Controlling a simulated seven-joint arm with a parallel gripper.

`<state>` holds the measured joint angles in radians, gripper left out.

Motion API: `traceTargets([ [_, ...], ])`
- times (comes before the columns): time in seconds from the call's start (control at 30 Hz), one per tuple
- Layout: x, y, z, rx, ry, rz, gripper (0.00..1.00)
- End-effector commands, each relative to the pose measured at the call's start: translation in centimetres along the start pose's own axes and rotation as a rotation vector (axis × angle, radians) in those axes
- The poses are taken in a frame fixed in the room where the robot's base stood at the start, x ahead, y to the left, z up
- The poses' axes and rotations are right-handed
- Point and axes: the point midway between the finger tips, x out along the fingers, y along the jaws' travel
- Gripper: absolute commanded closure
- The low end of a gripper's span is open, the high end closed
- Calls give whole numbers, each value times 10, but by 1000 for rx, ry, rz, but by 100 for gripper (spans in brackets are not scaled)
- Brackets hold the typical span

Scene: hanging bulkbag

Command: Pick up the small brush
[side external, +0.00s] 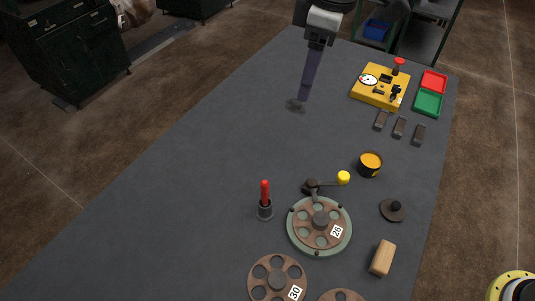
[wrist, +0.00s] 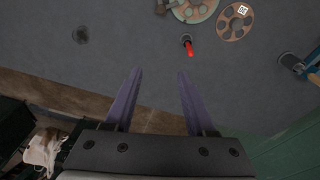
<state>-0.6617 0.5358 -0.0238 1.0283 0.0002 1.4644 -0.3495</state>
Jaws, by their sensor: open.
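A small upright piece with a red handle and grey round lower part (side external: 265,196) stands on the dark table, left of the green-rimmed wheel; it may be the small brush, but I cannot make out bristles. It also shows in the wrist view (wrist: 188,46), ahead of my right finger. A wooden block (side external: 383,258) lies near the right edge; I cannot tell if it has bristles. My gripper (side external: 304,98) is high up at the table's far part, fingers pointing down. In the wrist view my gripper (wrist: 158,73) is open and empty, apart from everything.
A wheel marked 26 (side external: 307,231) and another marked 30 (side external: 265,284) lie near the front. A black-and-orange pot (side external: 370,164), dark blocks (side external: 399,128), a yellow box (side external: 372,97) and red and green trays (side external: 428,103) line the right side. The table's left is clear.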

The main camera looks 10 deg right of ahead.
Motion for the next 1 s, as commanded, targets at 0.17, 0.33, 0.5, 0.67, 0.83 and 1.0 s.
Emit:
traceTargets([
  [0.17, 67, -52, -40, -110, -73, -38, 44],
  [0.33, 100, -83, -44, -164, -127, -58, 44],
  [0.5, 120, -87, -41, -170, -130, -59, 44],
  [0.67, 150, -88, -36, -169, -129, -59, 44],
  [0.83, 174, -88, -34, -168, -127, -58, 44],
  [1.0, 184, -89, -32, -168, -126, -58, 44],
])
